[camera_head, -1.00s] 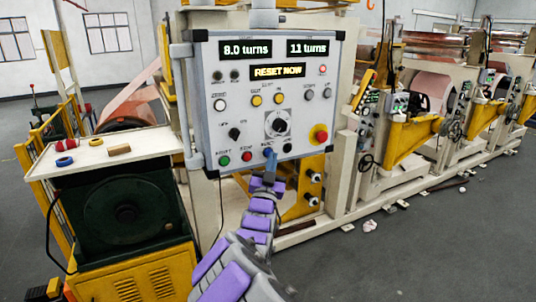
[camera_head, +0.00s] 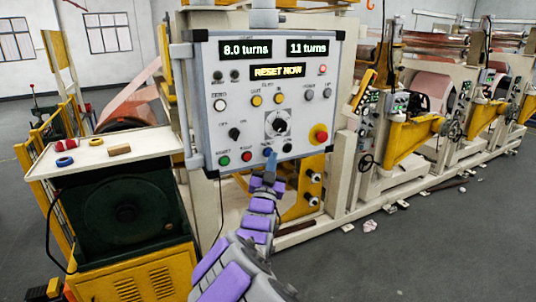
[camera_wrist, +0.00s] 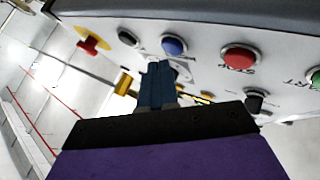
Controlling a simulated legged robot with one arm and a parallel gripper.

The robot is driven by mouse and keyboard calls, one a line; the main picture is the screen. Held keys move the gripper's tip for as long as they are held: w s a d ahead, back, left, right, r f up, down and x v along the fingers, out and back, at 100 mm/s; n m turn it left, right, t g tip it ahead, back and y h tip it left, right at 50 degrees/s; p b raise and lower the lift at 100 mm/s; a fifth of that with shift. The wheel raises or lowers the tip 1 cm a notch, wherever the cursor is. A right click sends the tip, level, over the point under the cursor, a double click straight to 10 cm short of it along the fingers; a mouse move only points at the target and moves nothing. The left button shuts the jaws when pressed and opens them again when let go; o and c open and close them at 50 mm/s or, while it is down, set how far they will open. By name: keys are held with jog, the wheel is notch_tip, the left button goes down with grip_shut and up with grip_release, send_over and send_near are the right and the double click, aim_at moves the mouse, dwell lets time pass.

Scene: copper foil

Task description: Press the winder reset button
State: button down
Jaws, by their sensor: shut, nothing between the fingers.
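The grey control panel (camera_head: 207,75) hangs in the middle of the head view. Its displays read "8.0 turns", "11 turns" and "RESET NOW" (camera_head: 277,72). A blue button (camera_head: 267,152) sits in its bottom row; its label is too small to read. It also shows in the wrist view (camera_wrist: 173,45), clear of the fingers. My gripper (camera_head: 271,164) is shut and empty, its blue fingertips just below the blue button. In the wrist view, the fingertips (camera_wrist: 157,68) point toward the panel. Whether they touch its face cannot be told.
A red stop button (camera_wrist: 239,58) and a green button (camera_wrist: 316,79) are beside the blue one; a black button (camera_wrist: 128,38) is on its other side. A red emergency knob (camera_head: 319,134) sits at the panel's lower right. A white-topped bench (camera_head: 75,158) stands left.

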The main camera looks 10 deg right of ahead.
jog(key=shift+w, duration=0.2)
jog(key=shift+w+r, duration=0.1)
jog(key=shift+w, duration=0.05)
jog(key=shift+w+a, duration=0.2)
jog(key=shift+w, duration=0.25)
dwell(0.9)
jog(key=shift+s, duration=0.1)
jog(key=shift+s+d+b, duration=0.3)
jog(key=shift+s+b, duration=0.2)
jog(key=shift+s, duration=0.25)
jog(key=shift+s, duration=0.1)
jog(key=s+b, duration=0.1)
jog(key=s, duration=0.1)
jog(key=s+d+b, duration=0.1)
jog(key=s+b, duration=0.1)
jog(key=shift+s+d, duration=0.2)
jog(key=shift+s, duration=0.1)
